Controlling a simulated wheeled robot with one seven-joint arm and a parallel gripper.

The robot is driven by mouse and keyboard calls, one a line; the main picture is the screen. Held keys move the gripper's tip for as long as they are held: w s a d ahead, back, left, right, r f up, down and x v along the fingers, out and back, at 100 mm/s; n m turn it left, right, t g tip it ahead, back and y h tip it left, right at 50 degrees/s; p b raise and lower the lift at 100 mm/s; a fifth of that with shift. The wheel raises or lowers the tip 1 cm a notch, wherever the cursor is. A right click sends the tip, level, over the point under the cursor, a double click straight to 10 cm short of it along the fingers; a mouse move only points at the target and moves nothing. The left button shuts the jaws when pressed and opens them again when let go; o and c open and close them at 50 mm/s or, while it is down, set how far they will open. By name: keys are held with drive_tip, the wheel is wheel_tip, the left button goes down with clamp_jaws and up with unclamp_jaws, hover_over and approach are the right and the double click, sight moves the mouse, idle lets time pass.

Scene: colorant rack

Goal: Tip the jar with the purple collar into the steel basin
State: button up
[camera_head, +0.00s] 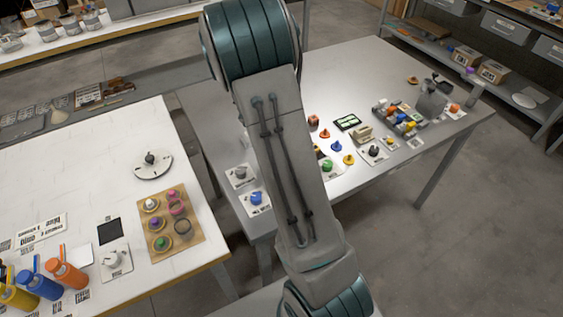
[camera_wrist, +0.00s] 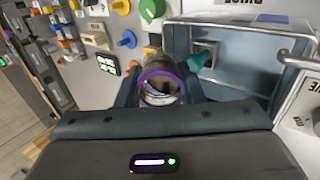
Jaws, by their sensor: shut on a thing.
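In the wrist view, the jar with the purple collar (camera_wrist: 160,74) is between the two fingers of my gripper (camera_wrist: 160,92). My gripper is shut on it. The jar's round mouth faces the wrist camera, with something brownish and pale showing inside. A square grey-blue metal vessel (camera_wrist: 225,85), which looks like the steel basin, stands just right of the jar. The jar appears apart from it and beside its left wall. In the head view, my arm hides the gripper, the jar and any basin.
The grey table (camera_head: 330,85) carries several coloured knobs and a small black-framed panel (camera_head: 347,122). In the wrist view, a teal knob (camera_wrist: 195,60) and a metal handle (camera_wrist: 298,62) are close to the vessel. A white table (camera_head: 90,155) at left holds a wooden board (camera_head: 190,245) and bottles (camera_head: 68,272).

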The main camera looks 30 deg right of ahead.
drive_tip(key=shift+a+r+h+b, duration=0.1)
drive_tip(key=shift+a+h+b, duration=0.2)
drive_tip(key=shift+h+b, duration=0.6)
drive_tip(key=shift+a+r+h+b, duration=0.1)
drive_tip(key=shift+r+h+b, duration=0.1)
drive_tip(key=shift+h+b, duration=0.45)
drive_tip(key=shift+a+r+h+b, duration=0.1)
drive_tip(key=shift+r+h+b, duration=0.1)
drive_tip(key=shift+h, duration=0.85)
idle(1.1)
drive_tip(key=shift+r+h+p, duration=0.4)
drive_tip(key=shift+r+h, duration=0.4)
drive_tip(key=shift+r, duration=0.1)
idle(0.6)
drive_tip(key=shift+a+r+h+b, duration=0.1)
drive_tip(key=shift+a+h+b, duration=0.75)
drive_tip(key=shift+b, duration=0.55)
drive_tip(key=shift+r+h+b, duration=0.65)
drive_tip(key=shift+r+h, duration=0.15)
drive_tip(key=shift+h, duration=0.05)
idle(0.5)
